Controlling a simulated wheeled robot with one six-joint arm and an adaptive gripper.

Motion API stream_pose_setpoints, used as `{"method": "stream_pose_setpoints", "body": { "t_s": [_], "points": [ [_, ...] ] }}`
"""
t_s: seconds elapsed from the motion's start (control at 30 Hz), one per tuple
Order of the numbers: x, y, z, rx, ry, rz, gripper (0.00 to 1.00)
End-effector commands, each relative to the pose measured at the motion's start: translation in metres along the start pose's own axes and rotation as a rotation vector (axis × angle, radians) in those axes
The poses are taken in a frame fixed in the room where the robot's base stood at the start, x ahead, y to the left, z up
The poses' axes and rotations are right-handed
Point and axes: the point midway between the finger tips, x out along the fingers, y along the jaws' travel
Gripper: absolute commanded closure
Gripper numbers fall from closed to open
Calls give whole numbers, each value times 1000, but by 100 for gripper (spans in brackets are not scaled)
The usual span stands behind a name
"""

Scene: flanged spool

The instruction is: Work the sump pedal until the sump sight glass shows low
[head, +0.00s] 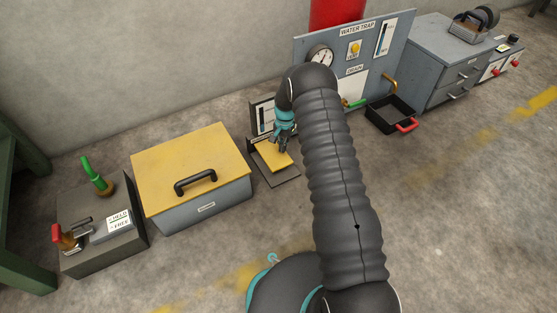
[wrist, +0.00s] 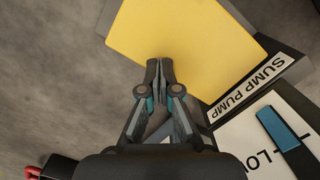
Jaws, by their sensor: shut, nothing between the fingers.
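The sump pedal is a yellow plate (head: 272,154) on a dark base (head: 285,177), left of my arm in the head view. It fills the upper middle of the wrist view (wrist: 195,45). The sump sight glass (head: 267,118) stands on a panel behind the pedal. In the wrist view its blue strip (wrist: 278,128) shows beside a partly cut-off "LOW" mark; I cannot tell the level. My gripper (head: 281,145) is shut and empty, its fingertips (wrist: 159,66) over the pedal's near edge. I cannot tell whether they touch it.
A yellow-lidded box (head: 190,165) stands left of the pedal, and a block with levers (head: 100,225) lies farther left. A water trap panel (head: 360,55), a black tray with a red handle (head: 390,118) and a grey cabinet (head: 435,65) stand to the right. Floor in front is clear.

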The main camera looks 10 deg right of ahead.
Motion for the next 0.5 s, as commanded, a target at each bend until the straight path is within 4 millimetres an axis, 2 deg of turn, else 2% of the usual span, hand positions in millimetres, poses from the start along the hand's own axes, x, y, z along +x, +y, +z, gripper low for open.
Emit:
{"method": "stream_pose_setpoints", "body": {
  "t_s": [0.03, 0.23, 0.5],
  "points": [
    [-13, -1, -1, 0, 4, -2, 100],
    [-52, 0, -1, 0, 2, -1, 100],
    [-85, 0, -1, 0, 1, 0, 100]
  ]
}}
